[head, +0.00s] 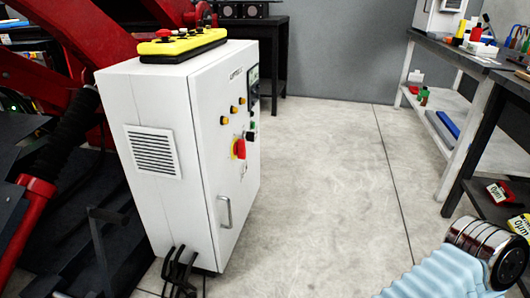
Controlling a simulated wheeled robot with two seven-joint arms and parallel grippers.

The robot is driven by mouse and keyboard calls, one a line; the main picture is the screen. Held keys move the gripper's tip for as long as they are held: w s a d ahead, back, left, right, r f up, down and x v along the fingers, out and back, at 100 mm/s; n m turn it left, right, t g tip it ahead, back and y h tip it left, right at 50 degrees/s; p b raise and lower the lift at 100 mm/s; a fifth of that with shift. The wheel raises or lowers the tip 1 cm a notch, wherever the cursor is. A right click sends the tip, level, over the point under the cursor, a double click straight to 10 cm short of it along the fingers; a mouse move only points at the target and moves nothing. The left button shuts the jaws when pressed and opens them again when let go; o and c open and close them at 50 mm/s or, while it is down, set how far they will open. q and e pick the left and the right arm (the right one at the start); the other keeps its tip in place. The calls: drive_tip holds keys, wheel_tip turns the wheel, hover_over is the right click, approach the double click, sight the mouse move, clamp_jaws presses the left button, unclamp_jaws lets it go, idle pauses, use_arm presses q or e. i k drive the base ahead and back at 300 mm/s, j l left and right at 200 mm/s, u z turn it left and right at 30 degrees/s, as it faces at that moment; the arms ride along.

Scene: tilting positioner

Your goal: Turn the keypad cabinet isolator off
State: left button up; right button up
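A white cabinet (160,97) stands on the floor left of centre, its door side turned to the right and seen at a steep angle. The isolator, a red handle (239,149) on a yellow plate, sits at mid-height on that door. The handle's exact angle is hard to read from here. A dark panel (253,88) is higher on the door near its far edge; I cannot make out keys on it. Neither of my grippers shows.
Several yellow buttons (234,109) sit above the isolator, and a door handle (225,212) below. A yellow pendant (183,45) lies on top of the cabinet. Red machinery (95,30) is to the left. Open concrete floor (325,190) lies right of the cabinet, before the workbenches (455,55).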

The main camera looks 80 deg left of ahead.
sight(240, 147)
drive_tip(key=u, duration=3)
